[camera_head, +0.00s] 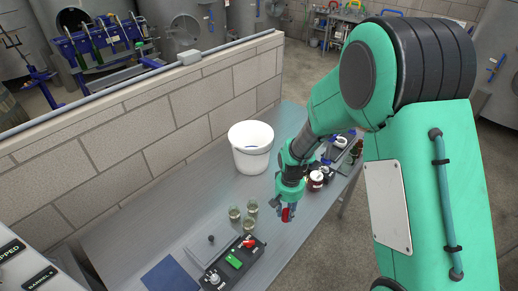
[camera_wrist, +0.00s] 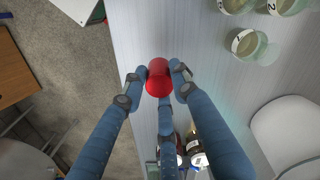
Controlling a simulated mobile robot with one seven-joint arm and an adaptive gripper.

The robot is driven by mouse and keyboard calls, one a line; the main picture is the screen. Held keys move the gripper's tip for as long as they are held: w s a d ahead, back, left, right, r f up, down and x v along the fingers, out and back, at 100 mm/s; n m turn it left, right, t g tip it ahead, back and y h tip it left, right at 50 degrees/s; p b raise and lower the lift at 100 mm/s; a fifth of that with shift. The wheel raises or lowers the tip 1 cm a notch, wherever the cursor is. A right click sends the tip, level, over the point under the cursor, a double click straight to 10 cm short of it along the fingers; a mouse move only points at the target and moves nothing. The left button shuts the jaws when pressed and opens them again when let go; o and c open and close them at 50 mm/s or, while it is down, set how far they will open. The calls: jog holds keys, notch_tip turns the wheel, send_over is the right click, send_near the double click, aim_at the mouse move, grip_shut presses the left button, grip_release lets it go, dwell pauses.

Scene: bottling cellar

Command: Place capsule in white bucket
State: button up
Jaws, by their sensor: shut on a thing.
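The red capsule (camera_wrist: 158,77) is between the fingertips of my gripper (camera_wrist: 158,80) in the wrist view. My gripper is shut on it. In the head view my gripper (camera_head: 286,212) shows above the grey counter, with a bit of the red capsule (camera_head: 286,214) at its tip. The white bucket (camera_head: 251,158) stands on the counter, behind and to the left of my gripper, against the wall side. Its top is open. Part of the white bucket (camera_wrist: 287,132) also shows at the right edge of the wrist view. The capsule is outside the bucket.
Several glass jars (camera_head: 234,214) stand on the counter (camera_head: 140,223) left of my gripper. A black control box (camera_head: 232,262) with coloured switches lies in front of them. Dark jars (camera_head: 316,180) and other items stand behind my gripper. A block wall (camera_head: 165,118) runs along the far side.

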aim_at(287, 211)
notch_tip(287, 211, up, 14)
jog(key=w+a+r+p, duration=0.2)
jog(key=w, duration=0.9)
jog(key=w+a+r+p, duration=0.2)
jog(key=w+a+p, duration=0.1)
jog(key=w, duration=0.9)
jog(key=w+a+f+p, duration=0.2)
jog(key=w+a, duration=0.1)
jog(key=w, duration=0.6)
jog(key=w+a+f+p, duration=0.2)
jog(key=w+a+p, duration=0.1)
jog(key=w, duration=0.6)
notch_tip(287, 211, down, 11)
jog(key=shift+d+r+b, duration=0.15)
jog(key=shift+d+b, duration=0.05)
jog(key=shift+b, duration=0.1)
jog(key=shift+s, duration=0.1)
jog(key=shift+f, duration=2.95)
jog(key=shift+f, duration=0.15)
jog(key=shift+f+p, duration=0.35)
jog(key=shift+f, duration=1.6)
